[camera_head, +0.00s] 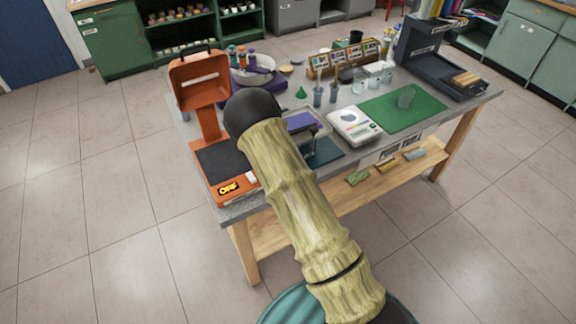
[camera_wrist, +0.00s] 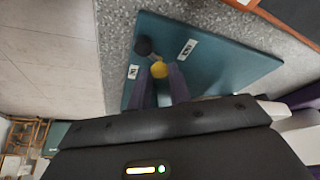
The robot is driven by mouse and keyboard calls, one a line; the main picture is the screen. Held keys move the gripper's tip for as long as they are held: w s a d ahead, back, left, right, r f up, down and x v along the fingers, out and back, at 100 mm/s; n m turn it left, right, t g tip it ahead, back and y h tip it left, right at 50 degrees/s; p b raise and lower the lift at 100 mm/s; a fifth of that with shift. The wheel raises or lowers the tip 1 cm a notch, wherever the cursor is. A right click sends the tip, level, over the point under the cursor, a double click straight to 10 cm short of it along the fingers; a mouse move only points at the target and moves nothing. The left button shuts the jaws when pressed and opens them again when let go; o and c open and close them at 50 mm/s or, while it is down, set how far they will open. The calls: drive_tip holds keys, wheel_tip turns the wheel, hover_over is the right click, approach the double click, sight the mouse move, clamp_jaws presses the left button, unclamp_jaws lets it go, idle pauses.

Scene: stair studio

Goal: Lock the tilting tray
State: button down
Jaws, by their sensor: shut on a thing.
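The tilting tray (camera_wrist: 235,66) is a flat teal plate, seen close up in the wrist view. In the head view its teal surface (camera_head: 324,152) shows at the table's front edge, partly hidden by my arm. Two small white labels lie on it. Between them sits a small lever with a yellow part (camera_wrist: 159,69) and a dark round knob (camera_wrist: 143,46). My gripper (camera_wrist: 161,78) has its two purple fingers at the yellow part and is shut on it. The exact contact is too small to see. In the head view my arm mostly hides the gripper.
An orange device (camera_head: 198,95) with a raised tray stands left on the grey table. A white scale (camera_head: 354,127) and a green mat (camera_head: 420,120) with a clear cup lie to the right. Several bottles and a rack stand behind. The floor around is clear.

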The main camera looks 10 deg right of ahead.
drive_tip(key=n+b, duration=0.1)
drive_tip(key=n+y+b, duration=0.1)
drive_tip(key=n, duration=0.2)
drive_tip(key=shift+a+f+t+y+b, duration=0.15)
drive_tip(key=shift+a+t+y+b, duration=0.15)
drive_tip(key=shift+t+b, duration=0.1)
drive_tip(key=shift+s+a+n+y+b, duration=0.1)
drive_tip(key=shift+a+n+y+b, duration=0.2)
drive_tip(key=shift+n, duration=0.5)
drive_tip(key=shift+a+n+y+b, duration=0.15)
drive_tip(key=shift+n+b, duration=0.25)
drive_tip(key=shift+n, duration=0.4)
drive_tip(key=shift+d, duration=0.1)
drive_tip(key=c, duration=1.6)
unclamp_jaws()
drive_tip(key=shift+r, duration=0.25)
drive_tip(key=b+v, duration=0.2)
drive_tip(key=v, duration=1.5)
drive_tip(key=shift+s+d+r, duration=0.1)
drive_tip(key=shift+s+d, duration=0.05)
